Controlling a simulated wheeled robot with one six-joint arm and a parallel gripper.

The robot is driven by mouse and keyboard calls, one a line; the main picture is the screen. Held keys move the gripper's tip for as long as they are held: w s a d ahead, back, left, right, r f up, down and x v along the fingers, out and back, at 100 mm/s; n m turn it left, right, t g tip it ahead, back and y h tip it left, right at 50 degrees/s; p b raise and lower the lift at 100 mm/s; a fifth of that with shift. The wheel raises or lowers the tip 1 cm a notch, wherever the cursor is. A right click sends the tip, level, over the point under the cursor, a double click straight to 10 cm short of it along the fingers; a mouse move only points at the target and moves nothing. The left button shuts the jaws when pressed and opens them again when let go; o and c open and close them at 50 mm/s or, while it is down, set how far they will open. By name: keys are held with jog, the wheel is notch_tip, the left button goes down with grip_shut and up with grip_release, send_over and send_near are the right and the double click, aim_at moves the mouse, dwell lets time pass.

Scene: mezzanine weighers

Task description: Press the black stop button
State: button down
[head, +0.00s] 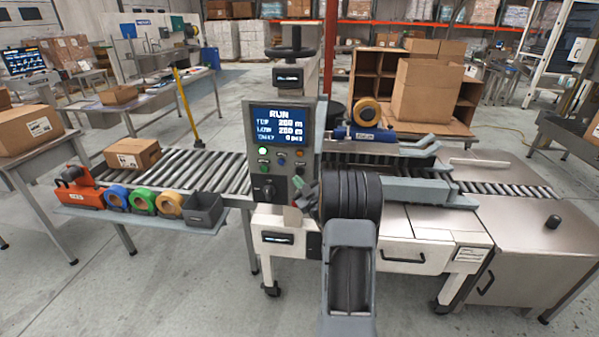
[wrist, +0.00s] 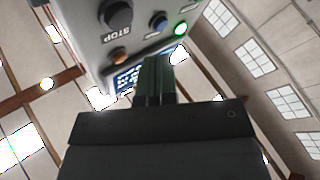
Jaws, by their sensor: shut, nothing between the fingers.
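The black stop button (wrist: 117,15) is a round dark cap at the top of the wrist view, with an upside-down STOP label beside it. It sits on the grey control panel (head: 254,172), which shows a lit RUN screen in the head view. My gripper (wrist: 158,62) is shut and empty, its dark green fingers pointing up the wrist view. The fingertips are over the screen's edge in that picture, to the right of and below the stop button, and appear apart from it.
Close to the stop button are a blue button (wrist: 158,20), a lit green button (wrist: 181,28) and an orange button (wrist: 118,55). Roller conveyors (head: 190,168) run either side; tape rolls stand at the left.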

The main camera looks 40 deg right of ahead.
jog(key=shift+w+d+b, duration=0.55)
jog(key=shift+w+d, duration=0.3)
jog(key=shift+w, duration=0.05)
jog(key=shift+w+d+f+b, duration=0.1)
jog(key=shift+w+d+b, duration=0.05)
jog(key=shift+b, duration=0.2)
dwell(1.4)
jog(key=shift+w+d, duration=0.15)
jog(key=shift+w+d+b, duration=0.3)
jog(key=shift+b, duration=0.25)
dwell(0.7)
jog(key=shift+s+a, duration=0.1)
dwell(0.4)
jog(key=shift+s+a+b, duration=0.5)
jog(key=shift+s+a+b, duration=0.95)
jog(key=shift+s+a, duration=0.75)
jog(key=shift+s, duration=0.1)
